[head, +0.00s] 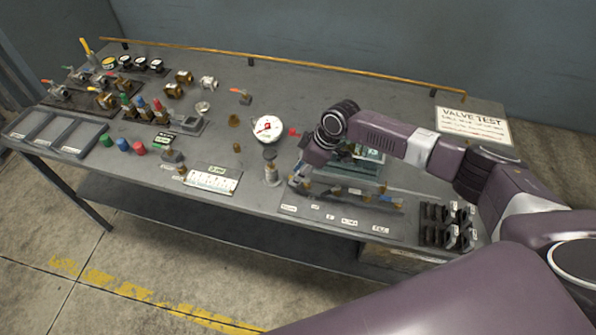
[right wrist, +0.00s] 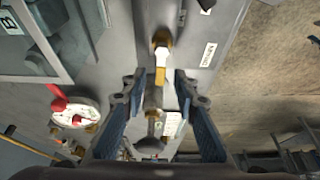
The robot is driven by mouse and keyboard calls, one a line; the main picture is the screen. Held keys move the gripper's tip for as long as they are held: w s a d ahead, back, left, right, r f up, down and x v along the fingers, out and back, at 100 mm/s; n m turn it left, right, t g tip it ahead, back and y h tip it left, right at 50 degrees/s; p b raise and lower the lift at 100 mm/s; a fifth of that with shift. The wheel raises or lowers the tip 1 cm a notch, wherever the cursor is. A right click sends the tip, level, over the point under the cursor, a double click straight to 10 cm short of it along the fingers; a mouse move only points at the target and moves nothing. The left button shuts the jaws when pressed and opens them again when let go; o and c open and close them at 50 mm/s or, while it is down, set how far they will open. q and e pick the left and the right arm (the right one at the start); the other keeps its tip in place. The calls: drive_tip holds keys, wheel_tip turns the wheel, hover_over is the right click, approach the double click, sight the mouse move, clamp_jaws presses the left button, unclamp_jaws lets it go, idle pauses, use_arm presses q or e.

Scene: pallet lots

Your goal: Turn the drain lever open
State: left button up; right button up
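My right gripper (head: 300,182) reaches down to the left end of a valve pipe rig at the bench's front edge. In the right wrist view my right gripper (right wrist: 159,80) is open, its two blue-padded fingers apart on either side of a metal pipe. My left gripper is not in view.
A round white gauge (head: 268,129) with a red lever (head: 294,132) stands close by the gripper. Black holders (head: 447,225) are at the right front. Loose valves and grey trays (head: 50,130) fill the left side.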

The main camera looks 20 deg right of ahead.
drive_tip(key=shift+c, duration=0.5)
clamp_jaws()
